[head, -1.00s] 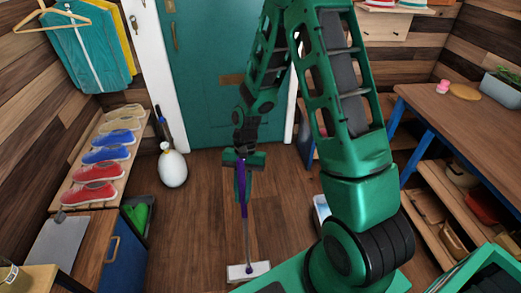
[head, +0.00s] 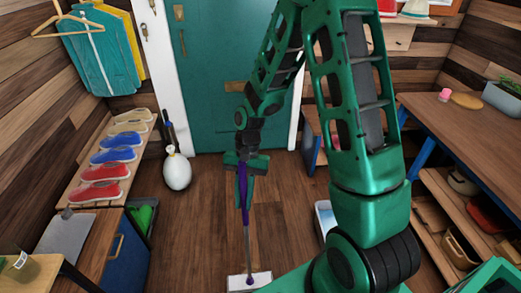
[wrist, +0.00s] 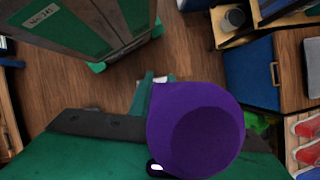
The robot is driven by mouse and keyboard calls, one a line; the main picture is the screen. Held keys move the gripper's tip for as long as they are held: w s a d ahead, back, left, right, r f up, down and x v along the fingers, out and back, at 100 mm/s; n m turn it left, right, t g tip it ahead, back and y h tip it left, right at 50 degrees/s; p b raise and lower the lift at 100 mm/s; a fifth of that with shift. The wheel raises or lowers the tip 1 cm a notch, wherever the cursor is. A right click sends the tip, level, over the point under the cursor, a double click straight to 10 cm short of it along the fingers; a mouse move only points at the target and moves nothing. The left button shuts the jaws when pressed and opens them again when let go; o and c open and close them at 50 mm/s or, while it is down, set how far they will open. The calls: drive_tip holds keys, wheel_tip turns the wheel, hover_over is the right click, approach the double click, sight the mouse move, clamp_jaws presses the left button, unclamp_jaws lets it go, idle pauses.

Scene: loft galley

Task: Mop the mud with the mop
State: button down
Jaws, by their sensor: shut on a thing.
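The mop (head: 246,240) has a purple handle and a grey pole, and stands nearly upright with its flat white head (head: 250,281) on the wooden floor. My gripper (head: 244,164) is shut on the top of the purple handle. In the wrist view the round purple handle end (wrist: 197,130) fills the middle, close to the camera. The front part of the mop head is partly hidden by my own base. No mud shows clearly in either view.
A shoe rack (head: 90,190) and a blue cabinet (head: 120,252) line the left. A white bottle-shaped thing (head: 177,172) stands near the teal door (head: 215,70). A wooden table (head: 465,125) and shoe shelves are at right. Floor (head: 195,225) left of the mop is clear.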

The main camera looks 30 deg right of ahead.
sight(244, 196)
drive_tip(key=shift+r, duration=1.9)
drive_tip(key=shift+f, duration=0.1)
